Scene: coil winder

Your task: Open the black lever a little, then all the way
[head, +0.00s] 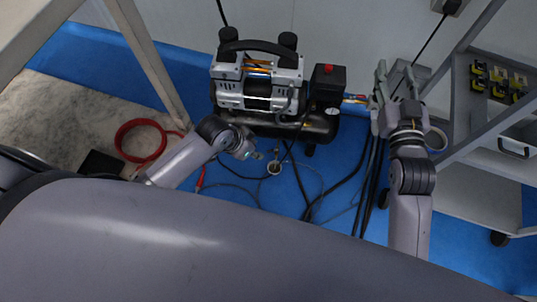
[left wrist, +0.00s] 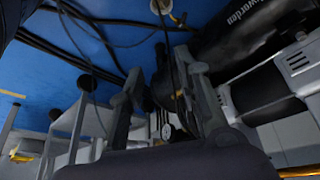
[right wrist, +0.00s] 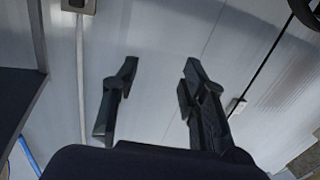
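The silver and black compressor (head: 258,85) stands on the blue floor in the head view, with a black tank and a black box with a red knob (head: 328,69) at its right. It fills the right of the left wrist view (left wrist: 262,100). I cannot pick out the black lever for certain. My left gripper (head: 252,152) is just in front of the tank. Its fingers (left wrist: 165,78) are apart, with dark hoses and a small gauge (left wrist: 168,131) showing between them. My right gripper (head: 395,78) is right of the compressor, open and empty, facing the pale wall (right wrist: 155,50).
Black hoses (head: 368,180) run across the floor below the compressor. A red hose coil (head: 140,140) lies at left beside a table leg (head: 150,60). A grey cart (head: 490,110) with yellow and black parts stands at right.

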